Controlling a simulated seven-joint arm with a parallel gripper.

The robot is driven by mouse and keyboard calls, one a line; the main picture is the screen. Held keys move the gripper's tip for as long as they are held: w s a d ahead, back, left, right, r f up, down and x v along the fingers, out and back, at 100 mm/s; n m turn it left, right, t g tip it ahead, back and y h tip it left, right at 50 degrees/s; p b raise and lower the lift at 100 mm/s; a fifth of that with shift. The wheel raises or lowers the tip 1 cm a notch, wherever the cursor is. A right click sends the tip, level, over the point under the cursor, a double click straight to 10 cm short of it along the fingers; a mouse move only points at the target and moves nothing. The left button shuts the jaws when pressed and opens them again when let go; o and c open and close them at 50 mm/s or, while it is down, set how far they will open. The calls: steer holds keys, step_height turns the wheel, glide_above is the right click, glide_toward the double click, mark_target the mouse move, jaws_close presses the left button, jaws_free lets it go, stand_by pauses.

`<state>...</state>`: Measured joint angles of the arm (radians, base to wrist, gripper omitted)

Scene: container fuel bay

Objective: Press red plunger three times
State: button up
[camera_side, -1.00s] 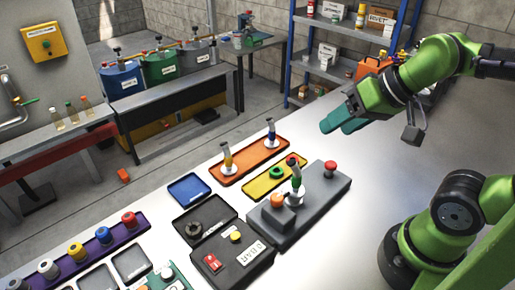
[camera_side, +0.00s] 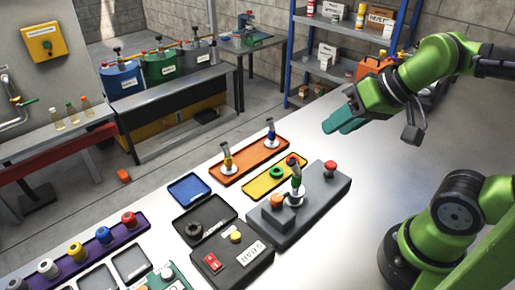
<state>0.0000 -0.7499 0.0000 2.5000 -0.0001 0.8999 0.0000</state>
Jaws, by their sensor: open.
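A red plunger (camera_side: 330,168) with a round mushroom head stands at the far right end of a dark grey block (camera_side: 318,192) on the white table. My gripper (camera_side: 340,122), with teal fingers, is open and empty. It hangs above the table, behind and up from the red plunger in the picture, and does not touch it. The gap between the fingers is hard to see from this side.
The grey block also carries an orange knob (camera_side: 277,200) and a green-topped upright fitting (camera_side: 296,180). An orange tray (camera_side: 240,171), a yellow tray (camera_side: 262,186) and a black switch box (camera_side: 228,262) lie to the left. The table right of the block is clear.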

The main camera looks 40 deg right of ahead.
jaws_close()
stand_by(1.4)
